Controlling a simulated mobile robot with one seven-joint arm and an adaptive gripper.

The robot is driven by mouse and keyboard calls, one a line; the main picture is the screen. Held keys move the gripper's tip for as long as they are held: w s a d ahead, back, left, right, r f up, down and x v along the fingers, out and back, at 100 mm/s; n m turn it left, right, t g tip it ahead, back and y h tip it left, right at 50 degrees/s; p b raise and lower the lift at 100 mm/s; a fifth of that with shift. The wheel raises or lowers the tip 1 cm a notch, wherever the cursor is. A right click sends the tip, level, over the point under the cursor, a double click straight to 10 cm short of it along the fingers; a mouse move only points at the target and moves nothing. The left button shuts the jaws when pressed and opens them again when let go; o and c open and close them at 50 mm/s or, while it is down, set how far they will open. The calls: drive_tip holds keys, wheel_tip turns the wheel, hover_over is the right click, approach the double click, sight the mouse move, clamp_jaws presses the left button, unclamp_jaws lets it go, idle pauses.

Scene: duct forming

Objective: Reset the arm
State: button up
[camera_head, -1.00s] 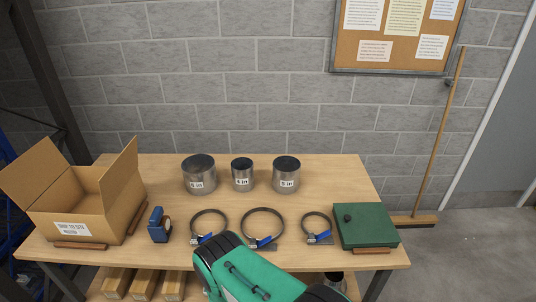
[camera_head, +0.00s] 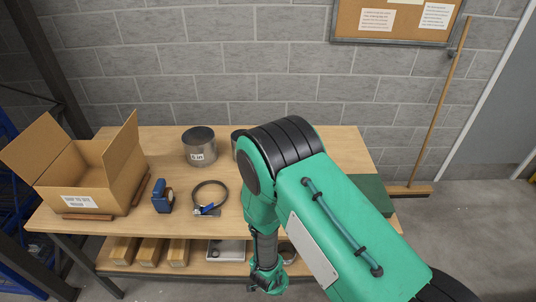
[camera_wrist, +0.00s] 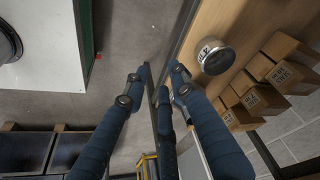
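My gripper (camera_head: 268,284) hangs low in front of the workbench (camera_head: 110,232), below the table top. In the wrist view its blue fingers (camera_wrist: 158,78) are spread apart with nothing between them. My green arm crosses the right half of the bench in the head view. It hides the middle and right hose clamps and the rightmost can, and most of the middle can (camera_head: 238,137).
On the bench are an open cardboard box (camera_head: 85,185), a blue device (camera_head: 162,197), a labelled can (camera_head: 199,147), a hose clamp (camera_head: 209,197) and a partly covered green case (camera_head: 374,188).

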drive_tip(key=w+a+r+n+y+b, duration=0.1)
drive_tip(key=r+y, duration=0.1)
drive_tip(key=r, duration=1)
drive_tip(key=w+a+r+n+y, duration=0.1)
drive_tip(key=r+y, duration=0.1)
drive_tip(key=r, duration=1)
drive_tip(key=w+a+r+n+y+b, duration=0.1)
drive_tip(key=w+r+y, duration=0.1)
drive_tip(key=r, duration=1.1)
drive_tip(key=s+d+r+n+t+h+b, duration=0.1)
drive_tip(key=s+d+r+n+t+h, duration=0.1)
drive_tip(key=s+d+r, duration=1.4)
drive_tip(key=d+r+n+h, duration=0.1)
drive_tip(key=d+r, duration=0.2)
drive_tip(key=r, duration=0.1)
drive_tip(key=shift+s+d+r+t+h+b, duration=0.15)
drive_tip(key=shift+s+r+t+h+b, duration=0.15)
drive_tip(key=shift+s+t+h, duration=0.1)
